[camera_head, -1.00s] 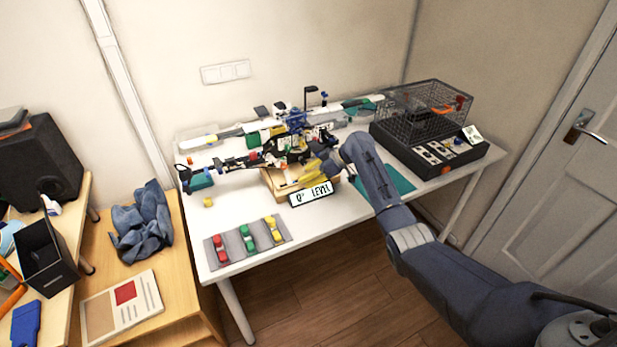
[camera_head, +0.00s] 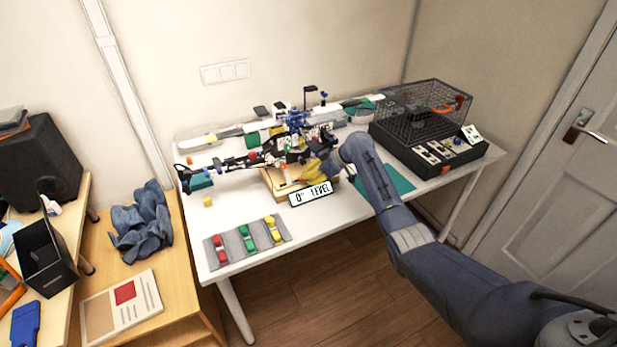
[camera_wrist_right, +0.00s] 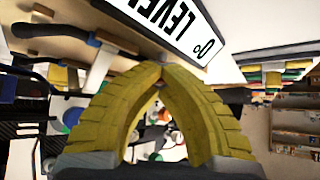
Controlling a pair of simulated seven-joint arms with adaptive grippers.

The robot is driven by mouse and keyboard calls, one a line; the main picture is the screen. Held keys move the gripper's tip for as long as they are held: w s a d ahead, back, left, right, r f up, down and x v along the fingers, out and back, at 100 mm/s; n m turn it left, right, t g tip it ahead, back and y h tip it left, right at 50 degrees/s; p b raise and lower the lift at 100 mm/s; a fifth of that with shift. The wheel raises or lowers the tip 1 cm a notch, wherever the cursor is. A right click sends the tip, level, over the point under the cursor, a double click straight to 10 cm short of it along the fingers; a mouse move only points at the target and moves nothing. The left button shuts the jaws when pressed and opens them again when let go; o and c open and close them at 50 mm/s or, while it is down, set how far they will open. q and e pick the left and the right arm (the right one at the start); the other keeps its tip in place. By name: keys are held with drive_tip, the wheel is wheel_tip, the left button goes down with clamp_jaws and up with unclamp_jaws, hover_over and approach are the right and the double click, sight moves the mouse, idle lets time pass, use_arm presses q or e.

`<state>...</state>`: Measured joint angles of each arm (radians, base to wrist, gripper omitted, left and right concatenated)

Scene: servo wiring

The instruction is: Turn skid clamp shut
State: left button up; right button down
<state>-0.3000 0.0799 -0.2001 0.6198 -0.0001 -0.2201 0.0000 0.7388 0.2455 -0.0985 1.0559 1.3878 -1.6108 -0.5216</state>
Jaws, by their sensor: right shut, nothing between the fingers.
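A dark helicopter-like model (camera_head: 238,163) with a long boom stands on the white table, above a light wooden stand (camera_head: 276,186). My right gripper (camera_head: 307,181), with yellow ribbed fingers, is at the stand's right side, behind the level sign. In the right wrist view its fingertips (camera_wrist_right: 161,68) meet with nothing between them, close below the sign's edge. A dark grey bar (camera_wrist_right: 55,31) lies across pale wooden parts at upper left there; I cannot tell whether it is the skid clamp. The clamp is too small or hidden in the head view. My left gripper is out of view.
A "0° LEVEL" sign (camera_head: 310,194) fronts the stand. A grey mat (camera_head: 227,246) with red, green and yellow pieces lies at the front left. A wire cage on a black box (camera_head: 430,158) stands at right. The table's front middle is clear.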

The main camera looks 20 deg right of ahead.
drive_tip(key=shift+a+r+m, duration=0.1)
drive_tip(key=shift+a+m, duration=0.05)
drive_tip(key=shift+m, duration=0.25)
drive_tip(key=m+t+h, duration=0.1)
drive_tip(key=m, duration=0.1)
drive_tip(key=shift+s+m+t+h, duration=0.1)
drive_tip(key=shift+m+t+h, duration=0.2)
drive_tip(key=shift+t+h, duration=0.1)
drive_tip(key=shift+a+r+m+t+h, duration=0.15)
drive_tip(key=shift+m+t+h, duration=0.8)
drive_tip(key=shift+m, duration=0.75)
drive_tip(key=shift+h, duration=0.25)
drive_tip(key=c, duration=2.1)
unclamp_jaws()
drive_tip(key=o, duration=0.8)
drive_tip(key=shift+g, duration=0.25)
drive_tip(key=v, duration=1.1)
drive_tip(key=shift+s+r, duration=0.2)
drive_tip(key=shift+s, duration=0.15)
